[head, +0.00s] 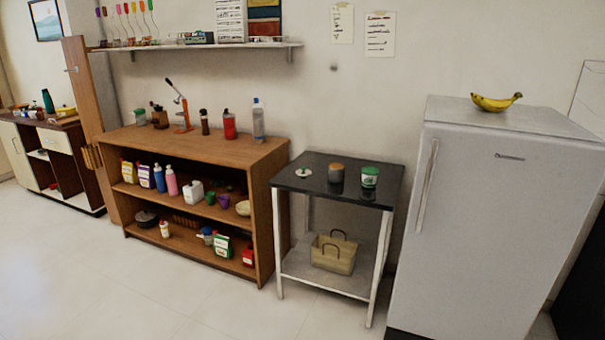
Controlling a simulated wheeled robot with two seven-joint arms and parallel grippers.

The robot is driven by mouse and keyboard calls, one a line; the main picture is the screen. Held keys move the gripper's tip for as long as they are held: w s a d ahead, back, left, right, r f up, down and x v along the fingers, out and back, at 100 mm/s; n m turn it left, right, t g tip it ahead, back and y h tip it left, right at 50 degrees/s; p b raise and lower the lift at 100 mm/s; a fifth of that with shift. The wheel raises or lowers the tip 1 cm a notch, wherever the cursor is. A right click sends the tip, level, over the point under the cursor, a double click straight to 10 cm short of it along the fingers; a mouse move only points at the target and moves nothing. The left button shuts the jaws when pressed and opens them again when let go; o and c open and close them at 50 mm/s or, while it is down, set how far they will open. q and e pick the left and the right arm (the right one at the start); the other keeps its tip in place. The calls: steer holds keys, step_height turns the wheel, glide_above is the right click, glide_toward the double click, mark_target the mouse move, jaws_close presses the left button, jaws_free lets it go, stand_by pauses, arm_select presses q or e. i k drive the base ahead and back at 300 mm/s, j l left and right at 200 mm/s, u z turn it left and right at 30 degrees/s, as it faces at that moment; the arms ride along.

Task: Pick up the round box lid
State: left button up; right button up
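A small round pale lid with a dark green knob (303,172) lies flat on the left part of the black-topped table (320,185). It looks like the round box lid. To its right on the same table stand a round brown pot with a greyish top (337,173) and a green and white round container (369,177). The three things stand apart from each other. Neither of my grippers shows in the head view.
A wooden shelf unit (205,150) with bottles stands left of the table. A white fridge (490,220) with bananas (496,102) on top stands close on the right. A basket (333,252) sits on the table's lower shelf. The floor (150,285) in front is clear.

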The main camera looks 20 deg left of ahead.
mark_target(304, 171)
steer(key=i+j, duration=0.45)
steer(key=i, duration=0.15)
steer(key=i+j, duration=0.5)
steer(key=i+u, duration=0.05)
steer(key=i, duration=0.05)
